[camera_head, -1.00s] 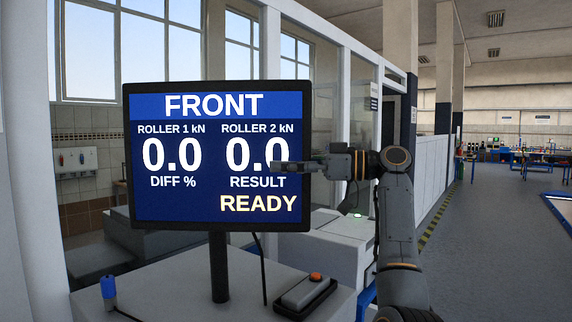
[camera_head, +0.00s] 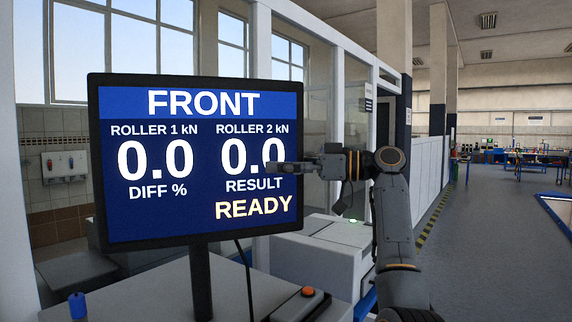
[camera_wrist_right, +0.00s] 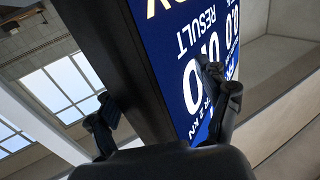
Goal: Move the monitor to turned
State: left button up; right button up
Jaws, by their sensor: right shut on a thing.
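The monitor (camera_head: 130,222) is a black-framed blue screen reading FRONT, 0.0, 0.0 and READY, on a dark post (camera_head: 201,285). It stands at an angle, with its left edge looking taller and nearer than its right edge. My right gripper (camera_head: 283,167) is at the monitor's right edge, one finger in front of the screen. In the right wrist view the fingers (camera_wrist_right: 160,88) lie on either side of the frame edge (camera_wrist_right: 125,75), shut on it. The finger behind the monitor is hidden in the head view. My left gripper is out of view.
The post stands on a pale cabinet top (camera_head: 150,285) with a blue-topped item (camera_head: 77,305) at left and a box with an orange button (camera_head: 307,292) at right. A cable hangs beside the post. A white cabinet (camera_head: 325,255) stands behind; open floor (camera_head: 490,250) lies right.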

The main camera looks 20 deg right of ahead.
jog(key=shift+w+r, duration=0.1)
jog(key=shift+w, duration=0.05)
jog(key=o, duration=1)
jog(key=shift+w+a+f, duration=0.15)
jog(key=shift+w+f, duration=0.05)
jog(key=shift+w, duration=0.1)
jog(key=v, duration=1.2)
